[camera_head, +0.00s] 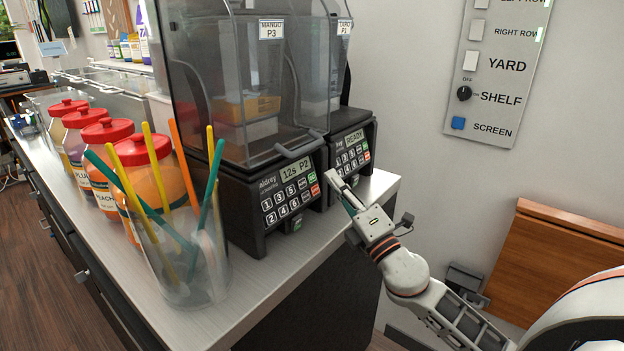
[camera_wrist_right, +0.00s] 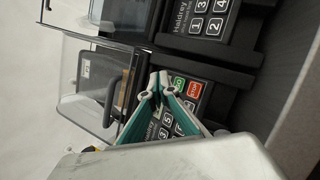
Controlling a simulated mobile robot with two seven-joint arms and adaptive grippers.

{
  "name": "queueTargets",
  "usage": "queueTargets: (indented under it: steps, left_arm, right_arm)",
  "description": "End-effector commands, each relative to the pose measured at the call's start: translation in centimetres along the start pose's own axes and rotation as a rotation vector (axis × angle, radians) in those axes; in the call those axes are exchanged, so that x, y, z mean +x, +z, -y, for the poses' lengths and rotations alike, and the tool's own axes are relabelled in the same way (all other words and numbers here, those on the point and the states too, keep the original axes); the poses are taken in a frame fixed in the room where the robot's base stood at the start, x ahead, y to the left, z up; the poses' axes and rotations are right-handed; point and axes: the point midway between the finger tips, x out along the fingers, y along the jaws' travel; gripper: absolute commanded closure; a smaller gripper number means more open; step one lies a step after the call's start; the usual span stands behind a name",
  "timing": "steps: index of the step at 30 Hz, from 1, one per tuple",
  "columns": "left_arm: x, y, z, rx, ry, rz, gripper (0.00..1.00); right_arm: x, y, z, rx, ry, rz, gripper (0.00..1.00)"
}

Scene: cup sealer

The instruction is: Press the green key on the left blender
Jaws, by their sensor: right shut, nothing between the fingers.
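The left blender (camera_head: 245,196) is dark, with a clear hood, a label reading MANGO P3 and a display reading 12s P2. Its green key (camera_head: 311,178) is at the upper right of its keypad, above a red key (camera_head: 315,189). My right gripper (camera_head: 331,177) is shut and empty, just right of these keys. In the right wrist view, the right gripper's fingertips (camera_wrist_right: 158,84) are beside the green key (camera_wrist_right: 179,83), with the red key close by. I cannot tell whether they touch the panel. My left gripper is not in view.
The right blender (camera_head: 351,147), displaying READY, stands close beside the left one. A clear cup of coloured straws (camera_head: 178,262) and red-lidded jars (camera_head: 106,131) stand left on the counter (camera_head: 290,262). A wall switch panel (camera_head: 489,100) is at the upper right.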

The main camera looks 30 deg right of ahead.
Motion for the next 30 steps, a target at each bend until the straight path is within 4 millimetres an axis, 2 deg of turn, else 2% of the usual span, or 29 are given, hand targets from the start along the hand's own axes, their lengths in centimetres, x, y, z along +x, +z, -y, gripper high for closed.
queueTargets:
  steps: [3,10,30]
  left_arm:
    - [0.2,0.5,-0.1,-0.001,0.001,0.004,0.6]
    - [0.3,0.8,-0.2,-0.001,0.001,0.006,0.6]
    - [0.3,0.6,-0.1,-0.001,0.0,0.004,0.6]
  right_arm:
    - [0.8,-0.6,0.8,0.002,0.0,0.002,1.0]
    - [1.7,-1.2,1.3,0.001,0.0,0.001,1.0]
    - [1.8,-1.3,1.3,0.0,0.0,0.0,1.0]
